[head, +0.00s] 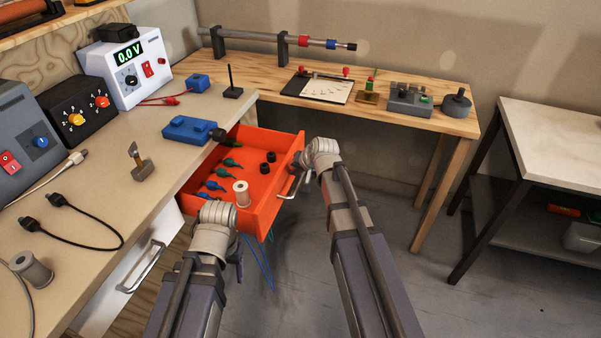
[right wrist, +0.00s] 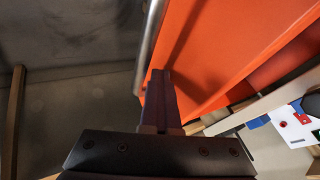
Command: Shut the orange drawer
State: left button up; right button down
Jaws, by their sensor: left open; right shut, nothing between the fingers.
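The orange drawer (head: 262,218) stands pulled out from the workbench in the head view. It holds blue and green connectors, black round parts and a pale spool. Its metal handle (head: 291,187) is on the front panel facing right. My right gripper (head: 299,168) is at the outer side of that front, close to the handle. In the right wrist view my right fingers (right wrist: 160,92) are shut and empty beside the orange front (right wrist: 230,45) and the handle bar (right wrist: 151,40); contact is unclear. My left gripper (head: 238,257) is open near the drawer's near corner, mostly hidden by its arm.
The workbench (head: 110,185) carries power units, cables and a blue box (head: 189,130) near the drawer. A white drawer front (head: 130,280) is below the bench at left. A wooden table (head: 440,120) stands behind; a white-topped table (head: 560,150) is at right. Floor between is clear.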

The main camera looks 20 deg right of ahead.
send_over(238, 173)
dwell(0.3)
dwell(0.4)
